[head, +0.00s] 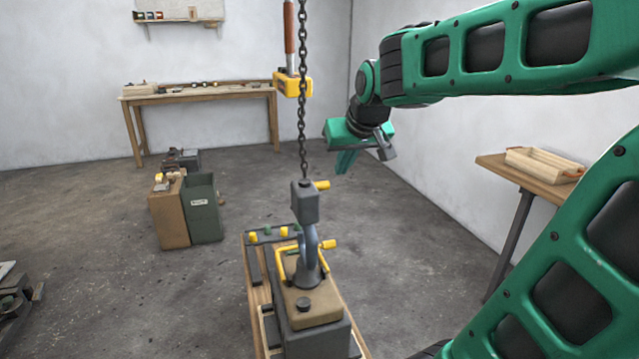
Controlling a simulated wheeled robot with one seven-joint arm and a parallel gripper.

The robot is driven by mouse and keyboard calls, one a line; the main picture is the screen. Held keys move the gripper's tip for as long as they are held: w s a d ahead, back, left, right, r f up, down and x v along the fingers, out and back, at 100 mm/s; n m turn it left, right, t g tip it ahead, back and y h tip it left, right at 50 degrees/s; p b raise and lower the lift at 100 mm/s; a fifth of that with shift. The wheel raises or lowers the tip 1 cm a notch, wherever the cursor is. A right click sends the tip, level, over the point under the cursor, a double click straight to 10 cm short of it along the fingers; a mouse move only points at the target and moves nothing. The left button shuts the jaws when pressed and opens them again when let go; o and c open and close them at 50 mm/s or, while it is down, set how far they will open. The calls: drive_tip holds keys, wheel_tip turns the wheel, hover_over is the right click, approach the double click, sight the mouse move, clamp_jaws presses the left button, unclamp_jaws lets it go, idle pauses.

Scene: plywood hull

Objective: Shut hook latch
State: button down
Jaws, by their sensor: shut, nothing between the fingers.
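A dark chain (302,120) hangs down to a grey hook block (305,205) with a yellow knob (321,185) on its right side. Below the block a blue-grey curved hook (312,250) reaches down to the top of a tan and dark grey load (308,302). A yellow bail (288,264) shows around the hook. A small yellow piece (328,244) sticks out at the hook's right, possibly the latch; I cannot tell its exact position.
The load stands on a wooden pallet (258,290) with dark blocks. A wall bench (200,90), floor bins (204,208) and a right side table (528,180) with a wooden tray (545,165) stand apart.

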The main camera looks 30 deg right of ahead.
drive_tip(key=shift+w+a+r, duration=0.1)
drive_tip(key=shift+w+r, duration=0.5)
drive_tip(key=shift+w, duration=0.05)
drive_tip(key=shift+f, duration=0.1)
approach(323, 185)
drive_tip(key=x, duration=0.5)
drive_tip(key=shift+s+a+f, duration=0.15)
drive_tip(key=shift+s+f, duration=0.15)
drive_tip(key=shift+s, duration=0.1)
drive_tip(key=shift+w+f, duration=0.45)
drive_tip(key=shift+w, duration=0.3)
